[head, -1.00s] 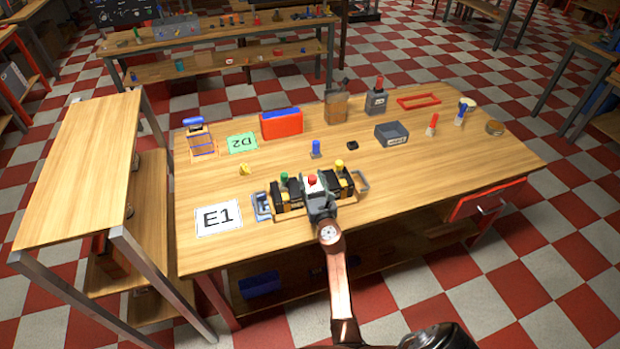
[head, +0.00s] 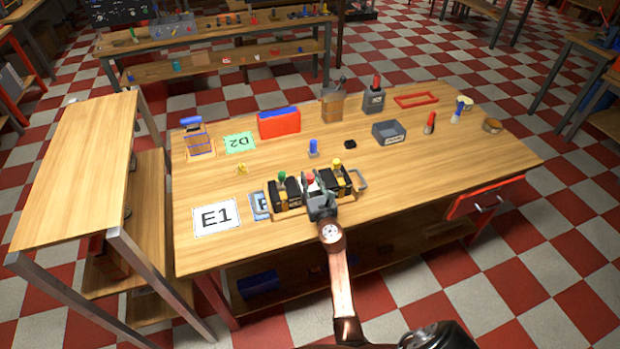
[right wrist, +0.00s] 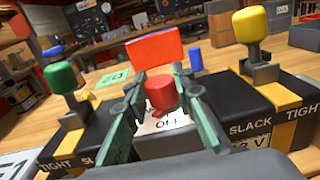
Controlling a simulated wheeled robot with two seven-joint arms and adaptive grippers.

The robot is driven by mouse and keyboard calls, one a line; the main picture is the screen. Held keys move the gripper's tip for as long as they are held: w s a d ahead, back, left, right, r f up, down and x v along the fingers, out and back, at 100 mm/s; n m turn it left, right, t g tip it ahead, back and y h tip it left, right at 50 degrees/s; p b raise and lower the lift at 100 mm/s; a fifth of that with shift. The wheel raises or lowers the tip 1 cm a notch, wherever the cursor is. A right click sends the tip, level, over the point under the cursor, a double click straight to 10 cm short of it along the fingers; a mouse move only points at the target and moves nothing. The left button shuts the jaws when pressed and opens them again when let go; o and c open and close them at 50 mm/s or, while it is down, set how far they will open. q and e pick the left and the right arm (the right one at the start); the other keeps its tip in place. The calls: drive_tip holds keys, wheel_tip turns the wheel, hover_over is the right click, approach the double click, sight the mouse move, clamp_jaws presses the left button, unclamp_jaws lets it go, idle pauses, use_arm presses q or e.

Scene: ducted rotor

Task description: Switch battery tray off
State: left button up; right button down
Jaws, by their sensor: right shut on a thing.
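The battery tray (head: 290,207) lies near the front edge of the table, with dark batteries in it. A green-topped clamp (head: 282,176) stands on its left and a yellow-topped clamp (head: 336,163) on its right. The red switch knob (head: 310,178) is between them. In the right wrist view the knob (right wrist: 160,92) sits between the green fingers of my right gripper (right wrist: 160,104), which is shut on it. A plate reading "OFF" (right wrist: 168,124) shows below the knob. The switch's base is partly hidden by the fingers. My left gripper is not in view.
White card E1 (head: 216,217) and a blue card (head: 259,205) lie left of the tray. Behind are a blue peg (head: 313,147), a red box (head: 279,124) and a grey open bin (head: 389,132). The table's right front is clear.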

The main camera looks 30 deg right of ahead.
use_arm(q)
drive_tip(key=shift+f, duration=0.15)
use_arm(e)
drive_tip(key=shift+d+y, duration=0.1)
drive_tip(key=shift+y, duration=0.2)
drive_tip(key=shift+f+n+t+y+b, duration=0.1)
drive_tip(key=shift+n+t+y+b, duration=0.3)
drive_tip(key=shift+n+y, duration=0.45)
drive_tip(key=n+y+b, duration=0.2)
drive_tip(key=y+b, duration=0.1)
drive_tip(key=n+y+b, duration=0.2)
drive_tip(key=y+b, duration=0.1)
drive_tip(key=shift+f+b, duration=0.15)
drive_tip(key=shift+b, duration=0.15)
drive_tip(key=shift+r+n+g+y+b, duration=0.2)
drive_tip(key=shift+n+y+b, duration=0.15)
drive_tip(key=shift+y+b, duration=0.35)
drive_tip(key=shift+r+n+g+y+b, duration=0.1)
drive_tip(key=shift+n+g+y+b, duration=0.15)
drive_tip(key=shift+y+b, duration=0.35)
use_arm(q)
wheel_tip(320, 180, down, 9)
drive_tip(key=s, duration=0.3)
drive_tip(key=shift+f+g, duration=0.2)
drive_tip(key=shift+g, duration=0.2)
use_arm(e)
drive_tip(key=shift+r, duration=0.1)
